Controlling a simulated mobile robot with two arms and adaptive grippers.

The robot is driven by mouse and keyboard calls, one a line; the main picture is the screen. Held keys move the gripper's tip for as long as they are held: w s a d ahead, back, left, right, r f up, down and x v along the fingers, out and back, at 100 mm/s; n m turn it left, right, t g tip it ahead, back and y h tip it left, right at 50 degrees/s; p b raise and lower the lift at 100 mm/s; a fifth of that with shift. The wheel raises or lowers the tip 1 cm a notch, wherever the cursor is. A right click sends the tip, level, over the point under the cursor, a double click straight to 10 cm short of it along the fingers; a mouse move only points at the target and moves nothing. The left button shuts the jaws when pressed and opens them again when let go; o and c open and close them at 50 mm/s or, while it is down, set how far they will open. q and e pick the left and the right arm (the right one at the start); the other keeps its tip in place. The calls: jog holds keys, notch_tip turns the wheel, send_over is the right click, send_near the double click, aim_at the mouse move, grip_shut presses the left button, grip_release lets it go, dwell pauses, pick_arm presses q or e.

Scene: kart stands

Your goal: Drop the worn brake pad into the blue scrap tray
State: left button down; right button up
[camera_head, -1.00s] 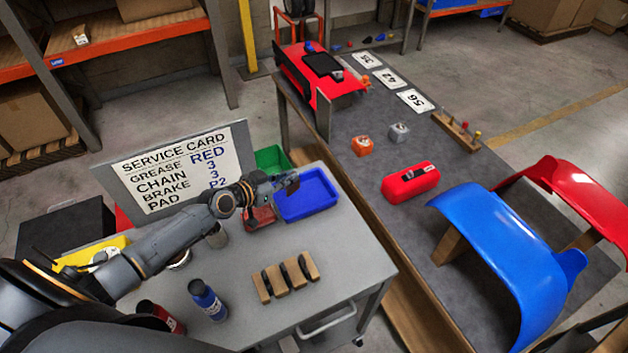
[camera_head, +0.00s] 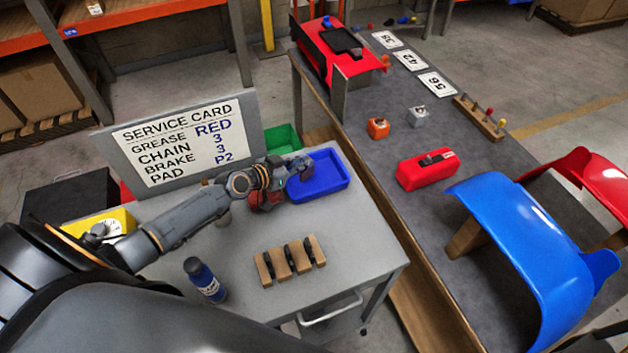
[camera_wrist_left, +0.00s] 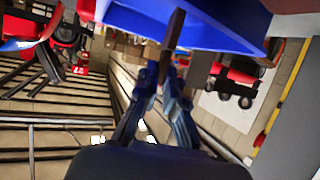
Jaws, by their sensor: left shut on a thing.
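The blue scrap tray (camera_head: 330,184) sits on the grey cart top in the head view, at its far right corner. It also fills the top of the left wrist view (camera_wrist_left: 225,35). My left gripper (camera_head: 300,165) is at the tray's left side, seeming to reach over its edge. In the left wrist view my left gripper (camera_wrist_left: 168,80) is shut on a thin, dark brown piece, the worn brake pad (camera_wrist_left: 174,38), which stands out against the blue tray. The pad cannot be made out in the head view. My right gripper is out of view.
A red tray (camera_head: 266,203) lies partly under my left wrist, and a green bin (camera_head: 283,139) is behind. A service card board (camera_head: 180,145) stands at the cart's back. A blue bottle (camera_head: 204,280) and a wooden block rack (camera_head: 290,261) stand in front.

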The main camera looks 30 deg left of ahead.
pick_arm(q)
jog(key=c, duration=1.4)
grip_release()
jog(key=shift+s, duration=0.15)
jog(key=v, duration=1.2)
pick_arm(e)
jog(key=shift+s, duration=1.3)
pick_arm(q)
jog(key=shift+a, duration=0.1)
